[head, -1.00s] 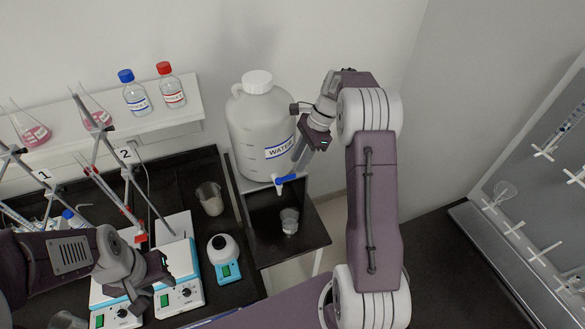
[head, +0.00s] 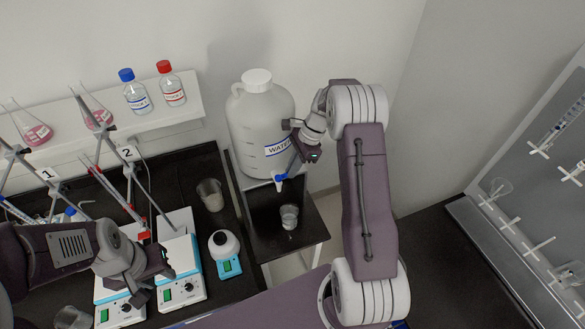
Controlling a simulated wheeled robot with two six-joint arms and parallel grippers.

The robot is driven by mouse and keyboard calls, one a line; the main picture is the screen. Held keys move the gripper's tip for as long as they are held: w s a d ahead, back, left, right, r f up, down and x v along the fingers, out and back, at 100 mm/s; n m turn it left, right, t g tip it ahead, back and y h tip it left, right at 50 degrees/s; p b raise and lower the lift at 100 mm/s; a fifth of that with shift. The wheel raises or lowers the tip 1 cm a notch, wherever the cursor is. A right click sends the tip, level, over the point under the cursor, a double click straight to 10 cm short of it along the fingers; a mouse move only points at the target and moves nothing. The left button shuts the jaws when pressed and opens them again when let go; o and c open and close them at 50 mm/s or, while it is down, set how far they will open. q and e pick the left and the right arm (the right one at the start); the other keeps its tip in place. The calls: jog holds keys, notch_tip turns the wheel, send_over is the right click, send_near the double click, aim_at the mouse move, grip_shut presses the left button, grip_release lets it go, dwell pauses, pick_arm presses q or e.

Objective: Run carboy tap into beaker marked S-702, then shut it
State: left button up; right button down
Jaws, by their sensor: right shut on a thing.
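The white carboy (head: 255,110), labelled WATER, stands on a dark stand in the head view. Its tap (head: 279,180) has a blue lever at the lower front. My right gripper (head: 294,168) is at the tap, shut on the lever, and its fingers hide part of it. A clear beaker (head: 289,217) stands upright on the stand's lower shelf, below the tap. Its marking is too small to read, and no stream can be made out. My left gripper (head: 152,279) is open and empty, in front of the hotplates, far from the carboy.
Another beaker (head: 210,194) stands on the dark bench left of the carboy. A small white and blue device (head: 225,251) and hotplates (head: 180,286) with clamp stands are nearby. A wall shelf (head: 150,117) holds bottles and flasks. A glassware rack (head: 520,220) is at right.

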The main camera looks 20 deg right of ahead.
jog(key=shift+s+a+m+t+h, duration=0.15)
jog(key=shift+s+m+t, duration=0.2)
jog(key=shift+m, duration=0.6)
jog(key=shift+s+a+m+t+h, duration=0.1)
jog(key=shift+s+m+t+h, duration=0.2)
jog(key=shift+m, duration=0.7)
jog(key=shift+s+a+m+t+h, duration=0.1)
jog(key=shift+s+m+t, duration=0.3)
jog(key=shift+m, duration=0.55)
jog(key=c, duration=1.6)
grip_release()
jog(key=shift+o, duration=0.2)
jog(key=shift+s+d, duration=0.1)
jog(key=shift+s, duration=0.05)
